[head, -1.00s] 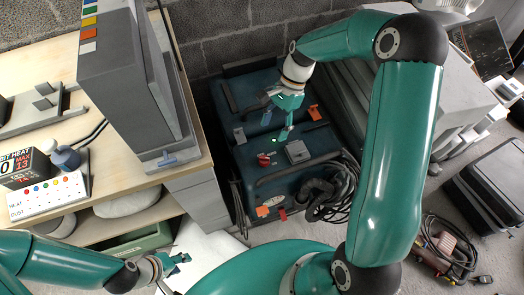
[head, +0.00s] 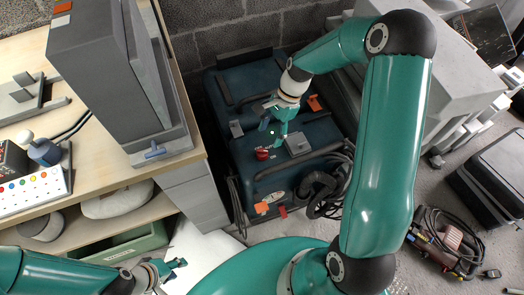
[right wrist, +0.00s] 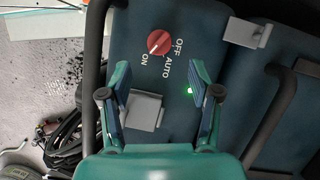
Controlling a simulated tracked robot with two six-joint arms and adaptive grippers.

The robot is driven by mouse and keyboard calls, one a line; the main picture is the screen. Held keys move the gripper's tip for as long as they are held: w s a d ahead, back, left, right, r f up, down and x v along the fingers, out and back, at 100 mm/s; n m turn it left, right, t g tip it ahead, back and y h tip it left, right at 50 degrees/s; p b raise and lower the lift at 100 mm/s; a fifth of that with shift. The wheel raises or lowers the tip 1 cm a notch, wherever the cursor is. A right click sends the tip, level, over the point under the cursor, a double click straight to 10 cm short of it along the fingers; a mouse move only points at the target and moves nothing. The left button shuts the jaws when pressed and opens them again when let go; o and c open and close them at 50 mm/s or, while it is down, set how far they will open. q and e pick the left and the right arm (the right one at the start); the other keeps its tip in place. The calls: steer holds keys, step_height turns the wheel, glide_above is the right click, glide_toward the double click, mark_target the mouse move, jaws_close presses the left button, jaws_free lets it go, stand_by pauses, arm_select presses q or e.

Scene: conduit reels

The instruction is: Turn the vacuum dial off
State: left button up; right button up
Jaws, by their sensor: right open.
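The red vacuum dial (head: 262,154) sits on top of the dark blue vacuum (head: 240,160). In the right wrist view the dial (right wrist: 159,43) shows a white pointer mark towards ON. The labels OFF, AUTO and ON curve around it. My right gripper (right wrist: 160,75) is open with nothing between its fingers. Its fingertips lie short of the dial in that view, one to each side. In the head view my right gripper (head: 281,138) hangs over the vacuum, just right of the dial. My left gripper (head: 178,266) is low at the left, away from the vacuum; its fingers look apart.
A grey latch block (right wrist: 144,110) lies between the fingers' sides in the wrist view. A black hose (head: 325,190) lies at the vacuum's front. A workbench (head: 192,120) with a grey machine stands to the left.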

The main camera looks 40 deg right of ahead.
mark_target(263, 149)
steer(key=b+x, duration=0.1)
steer(key=x, duration=0.6)
steer(key=shift+a+f, duration=0.15)
steer(key=shift+f, duration=0.2)
steer(key=shift+c, duration=0.3)
steer(key=c, duration=1.1)
